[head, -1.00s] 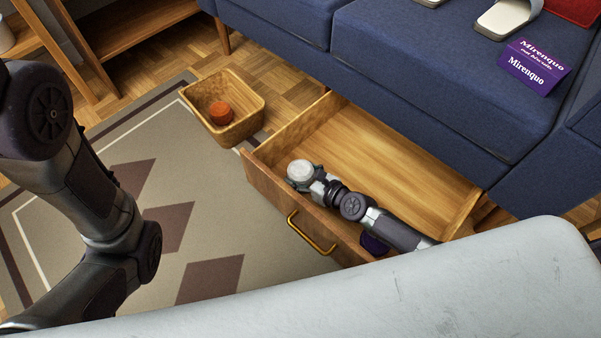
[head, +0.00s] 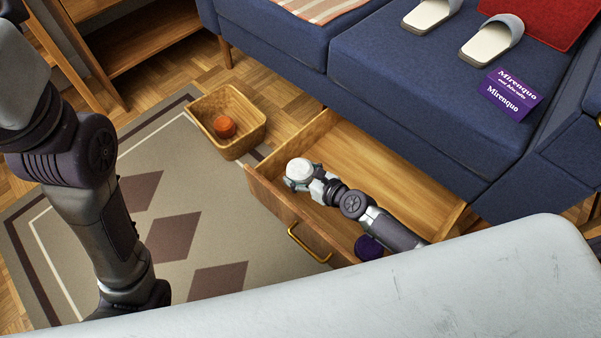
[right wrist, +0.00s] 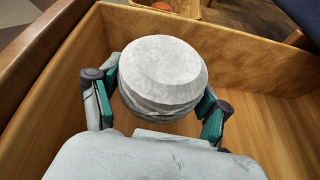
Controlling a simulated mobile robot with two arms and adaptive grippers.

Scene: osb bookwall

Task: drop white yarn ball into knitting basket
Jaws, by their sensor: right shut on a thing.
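The white yarn ball (head: 299,169) is a pale, rounded, faceted lump. My right gripper (head: 301,184) is shut on it, near the front left end of the open drawer. In the right wrist view the ball (right wrist: 163,75) sits between the two teal-padded fingers (right wrist: 158,112), with drawer wood behind and below. The knitting basket (head: 233,149) is a tan square-rimmed basket on the floor beyond the drawer's left end, and it holds an orange ball (head: 225,127). My left arm comes in at the left, but its gripper is out of view.
The open wooden drawer (head: 428,195) extends from under the blue sofa (head: 390,80). A dark purple ball (head: 369,247) lies in it beside my right arm. Slippers (head: 487,45) and a purple sign (head: 511,92) are on the sofa. A patterned rug (head: 215,225) covers the floor at left.

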